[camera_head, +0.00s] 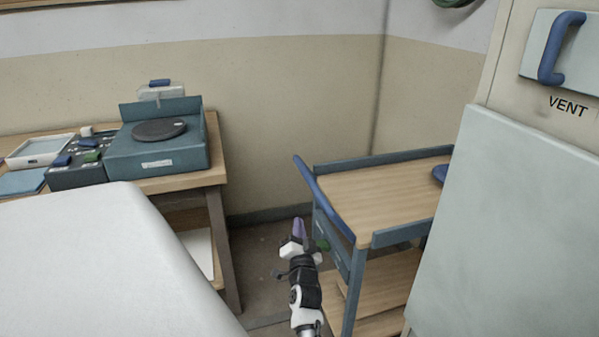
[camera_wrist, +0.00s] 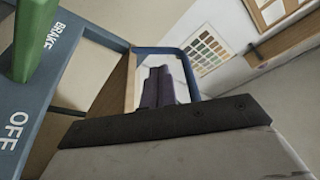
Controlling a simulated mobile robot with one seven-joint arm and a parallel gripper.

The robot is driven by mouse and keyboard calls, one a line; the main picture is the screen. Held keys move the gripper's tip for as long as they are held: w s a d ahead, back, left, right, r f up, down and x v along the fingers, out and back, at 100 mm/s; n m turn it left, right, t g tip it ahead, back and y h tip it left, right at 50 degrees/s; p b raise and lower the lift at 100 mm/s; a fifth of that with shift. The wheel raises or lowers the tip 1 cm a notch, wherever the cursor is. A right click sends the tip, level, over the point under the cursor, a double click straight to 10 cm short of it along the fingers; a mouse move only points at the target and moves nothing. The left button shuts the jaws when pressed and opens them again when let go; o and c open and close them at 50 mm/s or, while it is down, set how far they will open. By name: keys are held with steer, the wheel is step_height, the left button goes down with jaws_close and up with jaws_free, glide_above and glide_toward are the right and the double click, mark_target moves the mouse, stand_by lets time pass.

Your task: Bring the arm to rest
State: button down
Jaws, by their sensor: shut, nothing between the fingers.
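My arm shows at the bottom centre of the head view, reaching up beside the wooden-topped cart (camera_head: 385,190). My gripper (camera_head: 299,226) is just left of the cart's near end, close to its blue handle (camera_head: 322,200). Its purple fingers are together and empty. In the wrist view the fingers of my gripper (camera_wrist: 158,86) show shut in the middle, with the blue handle bar (camera_wrist: 192,77) behind them. A green lever (camera_wrist: 34,38) stands at the upper left, beside the words BRAKE and OFF. I cannot tell whether the gripper touches the cart.
A workbench (camera_head: 190,180) with a blue wheel unit (camera_head: 155,155) stands at the left. A large white surface (camera_head: 90,260) fills the lower left. A pale cabinet marked VENT (camera_head: 525,190) stands close at the right. A narrow strip of floor (camera_head: 262,245) is clear between bench and cart.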

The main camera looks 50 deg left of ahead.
step_height(320, 180, up, 10)
steer(key=p, duration=0.3)
steer(key=shift+d+f, duration=0.1)
steer(key=shift+f, duration=0.05)
